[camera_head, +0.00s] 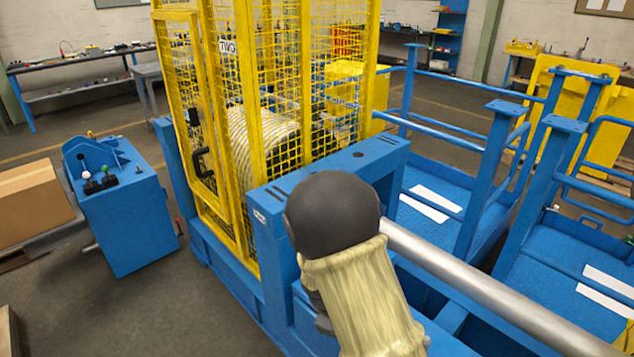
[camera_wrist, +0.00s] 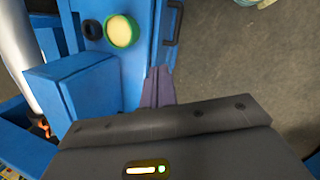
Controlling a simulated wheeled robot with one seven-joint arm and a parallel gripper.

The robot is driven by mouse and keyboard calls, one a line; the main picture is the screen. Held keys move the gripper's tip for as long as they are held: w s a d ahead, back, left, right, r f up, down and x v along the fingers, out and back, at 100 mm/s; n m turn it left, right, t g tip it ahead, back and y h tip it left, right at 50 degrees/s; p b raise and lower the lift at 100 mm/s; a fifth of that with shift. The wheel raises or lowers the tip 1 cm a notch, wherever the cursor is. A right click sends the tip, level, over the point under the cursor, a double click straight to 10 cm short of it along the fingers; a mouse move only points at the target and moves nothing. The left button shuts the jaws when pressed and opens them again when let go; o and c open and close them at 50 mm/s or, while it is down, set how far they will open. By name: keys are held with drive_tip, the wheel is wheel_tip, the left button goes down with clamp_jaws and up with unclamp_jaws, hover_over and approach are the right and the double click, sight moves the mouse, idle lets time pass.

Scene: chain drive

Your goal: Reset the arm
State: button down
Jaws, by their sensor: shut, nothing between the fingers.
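My arm (camera_head: 360,290) rises at the lower middle of the head view, in front of the blue machine frame. It has a pale yellow sleeve and a dark rounded joint. My gripper (camera_wrist: 158,88) shows in the wrist view as two dark fingers pressed together, with nothing between them. It points toward the blue machine side. A round pale-yellow part (camera_wrist: 120,31) with a green rim is just up and left of the fingertips. Whether the fingers touch the blue surface, I cannot tell. The gripper is hidden in the head view.
A yellow mesh cage (camera_head: 240,110) stands on the blue frame (camera_head: 335,165). A metal bar (camera_head: 490,290) runs to the lower right. A blue control box (camera_head: 125,215) with levers and a cardboard box (camera_head: 30,205) are at left. Clear floor (camera_wrist: 250,70) lies right of the fingers.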

drive_tip(key=s+d+r+m+y+p, duration=0.1)
drive_tip(key=s+d+r+m, duration=0.3)
drive_tip(key=r, duration=0.4)
drive_tip(key=s+d+r+m+t+y+p, duration=0.1)
drive_tip(key=s+d+r+m+y, duration=0.1)
drive_tip(key=s+d+r+m, duration=0.3)
wheel_tip(320, 180, up, 3)
drive_tip(key=s+m, duration=0.2)
drive_tip(key=m, duration=0.1)
drive_tip(key=shift+s+p, duration=0.15)
drive_tip(key=shift+p, duration=0.2)
